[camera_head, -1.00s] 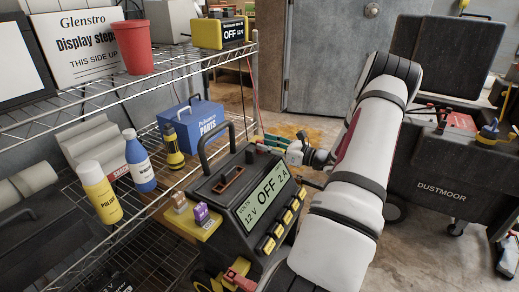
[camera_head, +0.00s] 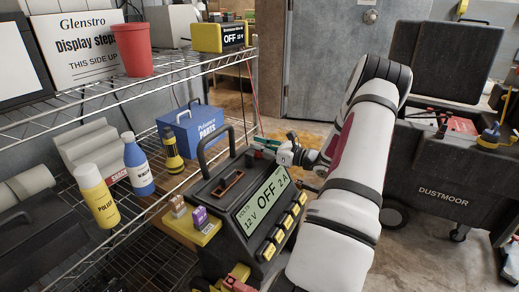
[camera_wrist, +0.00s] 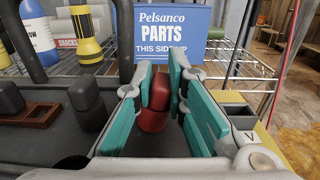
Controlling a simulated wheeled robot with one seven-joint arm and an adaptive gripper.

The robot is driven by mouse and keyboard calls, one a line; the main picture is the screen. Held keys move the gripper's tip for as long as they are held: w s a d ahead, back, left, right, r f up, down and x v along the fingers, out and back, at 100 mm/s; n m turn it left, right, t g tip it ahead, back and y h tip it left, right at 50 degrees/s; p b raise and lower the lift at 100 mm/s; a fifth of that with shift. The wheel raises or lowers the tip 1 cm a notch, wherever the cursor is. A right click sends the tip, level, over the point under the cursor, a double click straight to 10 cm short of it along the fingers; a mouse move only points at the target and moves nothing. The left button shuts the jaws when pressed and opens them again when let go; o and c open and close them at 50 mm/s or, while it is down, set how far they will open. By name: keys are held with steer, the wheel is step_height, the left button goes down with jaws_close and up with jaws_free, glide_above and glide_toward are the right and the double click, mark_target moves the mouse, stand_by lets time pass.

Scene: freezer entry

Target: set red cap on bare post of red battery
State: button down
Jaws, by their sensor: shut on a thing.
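My gripper (camera_wrist: 158,112) has teal fingers closed around a red cap (camera_wrist: 153,120), its upper part darker, in the wrist view. In the head view my gripper (camera_head: 266,146) is at the far right top of a black charger-like unit (camera_head: 205,185) with a display reading OFF; the held cap is too small to make out there.
A blue parts box (camera_head: 193,127) and yellow flashlight (camera_head: 173,150) stand behind on the wire shelf. A dark cart (camera_head: 440,180) is to the right.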

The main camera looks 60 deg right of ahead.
steer(key=shift+r+p, duration=0.35)
steer(key=shift+r, duration=0.25)
steer(key=r+p, duration=0.1)
steer(key=s+r, duration=0.1)
steer(key=shift+s+d+r+p, duration=0.1)
steer(key=shift+d+r+p, duration=0.05)
steer(key=shift+r+p, duration=0.2)
steer(key=s+r+p, duration=0.2)
steer(key=s+p, duration=0.1)
steer(key=s, duration=0.4)
steer(key=s+d+r+p, duration=0.1)
steer(key=s+r+p, duration=0.2)
steer(key=s, duration=0.4)
steer(key=shift+s+p, duration=0.35)
steer(key=shift+p, duration=0.15)
